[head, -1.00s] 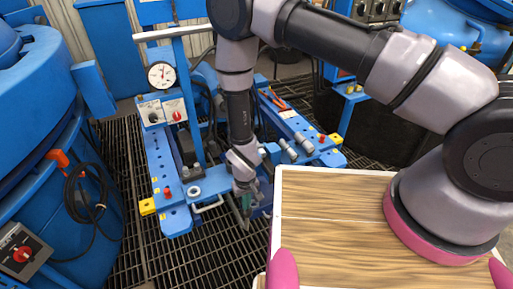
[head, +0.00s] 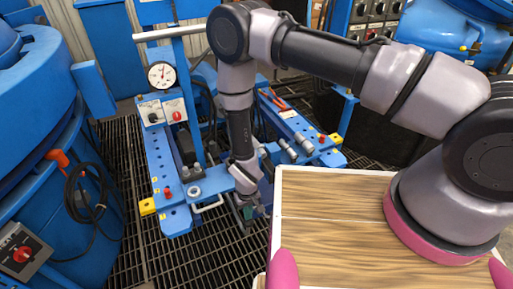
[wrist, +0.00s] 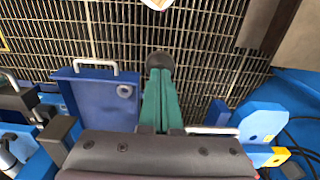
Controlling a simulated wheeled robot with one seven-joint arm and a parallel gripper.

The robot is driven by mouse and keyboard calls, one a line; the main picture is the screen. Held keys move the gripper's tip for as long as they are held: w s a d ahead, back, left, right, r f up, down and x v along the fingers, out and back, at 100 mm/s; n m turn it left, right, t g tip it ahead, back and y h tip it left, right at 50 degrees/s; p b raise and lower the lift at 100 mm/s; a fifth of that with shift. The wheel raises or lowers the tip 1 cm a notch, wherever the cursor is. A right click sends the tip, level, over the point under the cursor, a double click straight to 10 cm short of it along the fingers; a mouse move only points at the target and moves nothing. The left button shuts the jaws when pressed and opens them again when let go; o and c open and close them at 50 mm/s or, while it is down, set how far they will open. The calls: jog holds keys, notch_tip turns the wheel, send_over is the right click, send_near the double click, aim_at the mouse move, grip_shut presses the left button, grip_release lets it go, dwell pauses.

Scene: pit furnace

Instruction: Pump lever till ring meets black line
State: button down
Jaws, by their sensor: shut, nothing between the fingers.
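A blue press frame (head: 166,185) stands on the grating, with a round white dial (head: 161,75) on its post. A silver bar (head: 168,34) with a pale end sticks out level near the top of the post; I cannot tell whether it is the pump lever. My gripper (head: 247,212) is low at the frame's front, between its two side beams, well below that bar. In the wrist view its green fingers (wrist: 159,82) are shut together and empty. A dark round knob (wrist: 159,60) shows at their tips; contact is unclear. I cannot make out the ring or the black line.
A wooden-topped table (head: 335,195) is right of the gripper. A small panel with a red knob (head: 176,115) sits under the dial. A blue tank (head: 45,150) with a coiled black cable stands left. Open grating (head: 190,262) lies in front of the frame.

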jog(key=shift+s+d+f, duration=0.15)
jog(key=shift+s+f, duration=0.05)
jog(key=shift+f, duration=0.65)
jog(key=shift+s+d+f, duration=0.1)
jog(key=shift+s+f, duration=0.1)
jog(key=shift+f, duration=0.65)
notch_tip(320, 180, up, 10)
jog(key=w+a, duration=0.1)
jog(key=w, duration=0.1)
jog(key=shift+a+r, duration=0.15)
jog(key=shift+r, duration=0.1)
jog(key=shift+w, duration=0.1)
jog(key=shift+s+d+f, duration=0.25)
jog(key=shift+s+f, duration=0.1)
jog(key=shift+f, duration=1.4)
jog(key=shift+s+d+f, duration=0.2)
jog(key=shift+s+f, duration=0.2)
jog(key=shift+f, duration=1.35)
jog(key=shift+s+d+f, duration=0.25)
jog(key=shift+s+f, duration=0.1)
jog(key=shift+f, duration=1.4)
notch_tip(320, 180, up, 10)
jog(key=w+a, duration=0.1)
jog(key=w, duration=0.1)
jog(key=shift+a+r, duration=0.2)
jog(key=shift+r, duration=0.05)
jog(key=shift+w, duration=0.1)
jog(key=shift+r, duration=0.1)
